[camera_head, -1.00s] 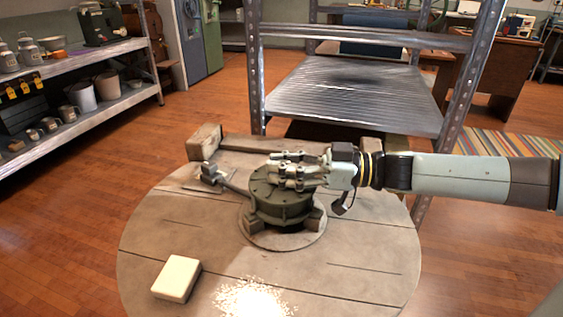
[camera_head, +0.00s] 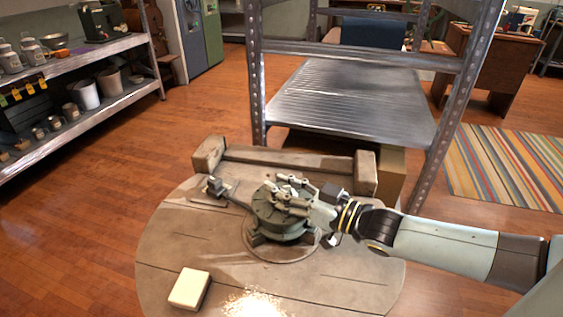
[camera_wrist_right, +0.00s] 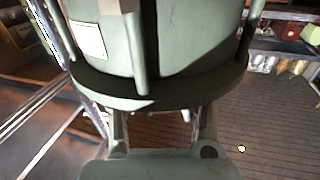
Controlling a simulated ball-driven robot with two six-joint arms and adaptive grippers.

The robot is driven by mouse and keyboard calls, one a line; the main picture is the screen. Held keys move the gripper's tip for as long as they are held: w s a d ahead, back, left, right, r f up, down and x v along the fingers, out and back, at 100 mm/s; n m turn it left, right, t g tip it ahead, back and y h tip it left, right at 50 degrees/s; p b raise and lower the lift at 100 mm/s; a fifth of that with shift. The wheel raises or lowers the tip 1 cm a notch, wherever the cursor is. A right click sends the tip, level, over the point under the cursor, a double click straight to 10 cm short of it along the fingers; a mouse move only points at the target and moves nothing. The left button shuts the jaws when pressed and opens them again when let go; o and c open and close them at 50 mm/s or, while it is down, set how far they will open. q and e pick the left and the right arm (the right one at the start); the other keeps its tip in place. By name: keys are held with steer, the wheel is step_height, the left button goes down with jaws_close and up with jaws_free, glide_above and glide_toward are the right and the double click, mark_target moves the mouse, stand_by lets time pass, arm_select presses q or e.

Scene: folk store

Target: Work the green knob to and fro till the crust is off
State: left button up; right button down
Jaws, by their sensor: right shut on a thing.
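The green knob (camera_head: 277,224) is a squat, ribbed drum standing on a round base in the middle of a round wooden table. My right gripper (camera_head: 284,194) lies over its top with the fingers shut on it, the arm coming in from the right. The fingers hide part of the knob's top, and I cannot tell whether crust is on it. In the right wrist view a large grey-green rounded body (camera_wrist_right: 180,40) fills the upper middle. My left gripper is not in view.
A grey bar with a small block (camera_head: 213,187) reaches to the knob's left side. A cream block (camera_head: 189,288) and pale crumbs (camera_head: 255,304) lie at the table's front. A wooden frame (camera_head: 290,162) stands behind the knob, with a metal shelf (camera_head: 350,98) beyond.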

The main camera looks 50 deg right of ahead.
steer(key=m+h+p, duration=0.2)
steer(key=h, duration=0.1)
steer(key=m+h+p, duration=0.2)
steer(key=h, duration=0.1)
steer(key=shift+s+p, duration=0.1)
steer(key=shift+p, duration=0.3)
steer(key=shift+a+f+m+g+h+p, duration=0.1)
steer(key=shift+m+g+h+p, duration=0.2)
steer(key=shift+m+h+p, duration=0.75)
steer(key=shift+m+g+h+p, duration=0.3)
steer(key=shift+m+h, duration=0.25)
steer(key=shift+h, duration=1)
steer(key=shift+m+g+h, duration=0.5)
steer(key=shift+m+h, duration=0.2)
steer(key=shift+h, duration=0.2)
steer(key=shift+f+m+g+h, duration=0.1)
steer(key=shift+m+g+h, duration=0.9)
steer(key=shift+h, duration=0.2)
steer(key=shift+m+g+h+b, duration=0.35)
steer(key=shift+m+g+h, duration=1.5)
steer(key=shift+g, duration=0.25)
steer(key=c, duration=0.9)
jaws_free()
